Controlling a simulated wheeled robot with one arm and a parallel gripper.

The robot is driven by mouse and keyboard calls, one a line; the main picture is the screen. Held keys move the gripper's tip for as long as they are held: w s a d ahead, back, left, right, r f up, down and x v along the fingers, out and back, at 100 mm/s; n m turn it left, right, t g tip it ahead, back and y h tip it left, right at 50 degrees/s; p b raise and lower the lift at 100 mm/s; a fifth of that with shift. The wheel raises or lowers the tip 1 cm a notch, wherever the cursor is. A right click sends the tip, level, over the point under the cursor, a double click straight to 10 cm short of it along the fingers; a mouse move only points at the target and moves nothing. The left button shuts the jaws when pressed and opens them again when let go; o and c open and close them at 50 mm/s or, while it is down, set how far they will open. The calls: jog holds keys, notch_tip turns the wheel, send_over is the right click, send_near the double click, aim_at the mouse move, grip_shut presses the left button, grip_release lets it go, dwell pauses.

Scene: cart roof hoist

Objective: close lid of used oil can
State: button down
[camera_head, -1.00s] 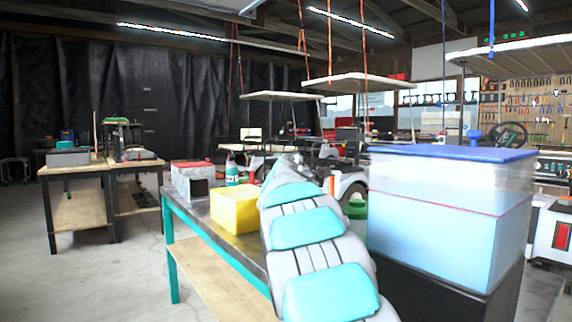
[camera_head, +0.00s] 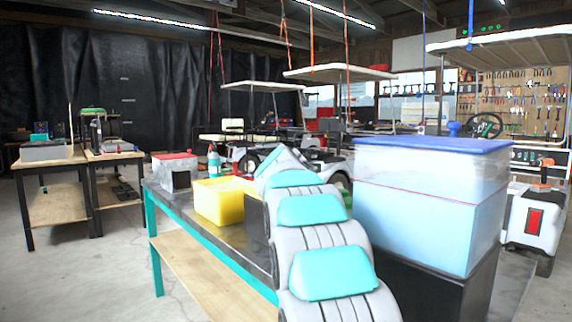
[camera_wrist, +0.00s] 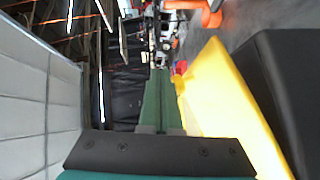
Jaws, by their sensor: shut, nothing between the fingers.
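I cannot tell for certain which thing is the used oil can, and no open lid shows clearly. A large translucent container (camera_head: 425,217) with pale blue contents stands at the right, its blue lid (camera_head: 435,145) lying flat on top. A yellow bin (camera_head: 217,203) sits on the bench to the left of my grey and turquoise arm. My gripper (camera_wrist: 160,75) shows in the wrist view with its green fingers together and empty. A yellow surface (camera_wrist: 215,95) is close to the right of the fingers. My arm hides the gripper in the head view.
The dark-topped bench (camera_head: 180,200) has turquoise legs and holds a red-topped box (camera_head: 175,172) and a bottle (camera_head: 214,161). A black block (camera_wrist: 285,85) is close at the right of the wrist view. Wooden tables (camera_head: 55,197) stand at the left, with open floor before them.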

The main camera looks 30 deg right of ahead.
jog(key=shift+w+d+f+m+g+y, duration=0.15)
jog(key=shift+d+f+m+g+y, duration=0.05)
jog(key=shift+f+m+g+y, duration=0.35)
jog(key=shift+d+f, duration=0.1)
jog(key=shift+d, duration=0.1)
jog(key=shift+d+f, duration=0.3)
jog(key=shift+f, duration=0.35)
dwell(0.4)
